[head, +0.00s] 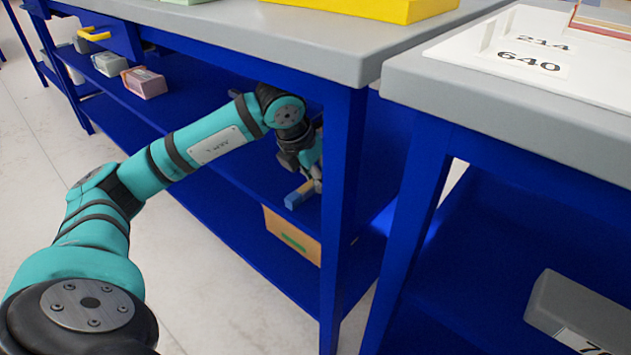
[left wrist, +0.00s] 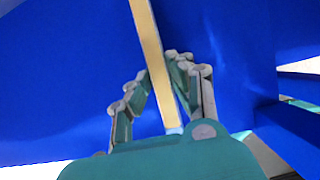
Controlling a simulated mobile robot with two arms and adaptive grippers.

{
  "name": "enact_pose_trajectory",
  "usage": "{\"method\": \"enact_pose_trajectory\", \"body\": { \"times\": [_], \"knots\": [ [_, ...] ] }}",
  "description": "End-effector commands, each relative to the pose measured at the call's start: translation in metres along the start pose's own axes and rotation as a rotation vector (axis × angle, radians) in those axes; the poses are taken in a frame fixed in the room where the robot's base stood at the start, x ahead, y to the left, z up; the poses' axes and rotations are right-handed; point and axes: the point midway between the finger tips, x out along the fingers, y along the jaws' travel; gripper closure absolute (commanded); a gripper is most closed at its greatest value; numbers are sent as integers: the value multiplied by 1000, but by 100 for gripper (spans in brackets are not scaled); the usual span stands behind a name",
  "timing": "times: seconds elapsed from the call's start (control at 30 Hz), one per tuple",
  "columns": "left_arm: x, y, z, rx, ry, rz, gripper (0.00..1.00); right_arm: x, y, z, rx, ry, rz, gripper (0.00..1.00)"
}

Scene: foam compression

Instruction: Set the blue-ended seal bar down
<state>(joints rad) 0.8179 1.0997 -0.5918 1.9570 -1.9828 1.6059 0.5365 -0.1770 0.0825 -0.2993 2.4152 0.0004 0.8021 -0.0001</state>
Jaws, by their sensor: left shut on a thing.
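The blue-ended seal bar (head: 301,194) shows in the head view at the middle shelf of the left bench, its blue end toward me. In the left wrist view the bar (left wrist: 148,45) is a long tan strip that runs between the fingers. My left gripper (head: 312,175) is shut on the bar, reaching in under the bench top; its fingers (left wrist: 160,80) show on both sides of the bar in the wrist view. The bench leg hides part of the gripper and bar. I cannot tell whether the bar touches the blue shelf (head: 240,160). My right gripper is not in view.
A pink box (head: 144,82) and a pale box (head: 109,63) sit farther left on the shelf. A cardboard box (head: 292,236) is on the level below. The bench leg (head: 341,200) stands right of the gripper. A grey block (head: 580,312) lies at the lower right.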

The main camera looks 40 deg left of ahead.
Motion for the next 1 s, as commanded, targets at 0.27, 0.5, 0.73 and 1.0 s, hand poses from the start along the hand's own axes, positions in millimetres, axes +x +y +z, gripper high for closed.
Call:
{"method": "enact_pose_trajectory", "body": {
  "times": [0.27, 0.5, 0.73, 1.0],
  "knots": [
    [0, 0, -1, 0, 0, 0, 100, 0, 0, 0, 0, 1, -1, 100],
    [1, 0, -1, 0, 1, 0, 57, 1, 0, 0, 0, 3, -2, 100],
    [1, 0, -1, 0, 1, 0, 57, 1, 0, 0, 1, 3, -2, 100],
    [-30, 0, 2, 1, -2, 1, 57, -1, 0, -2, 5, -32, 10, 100]
  ]
}}
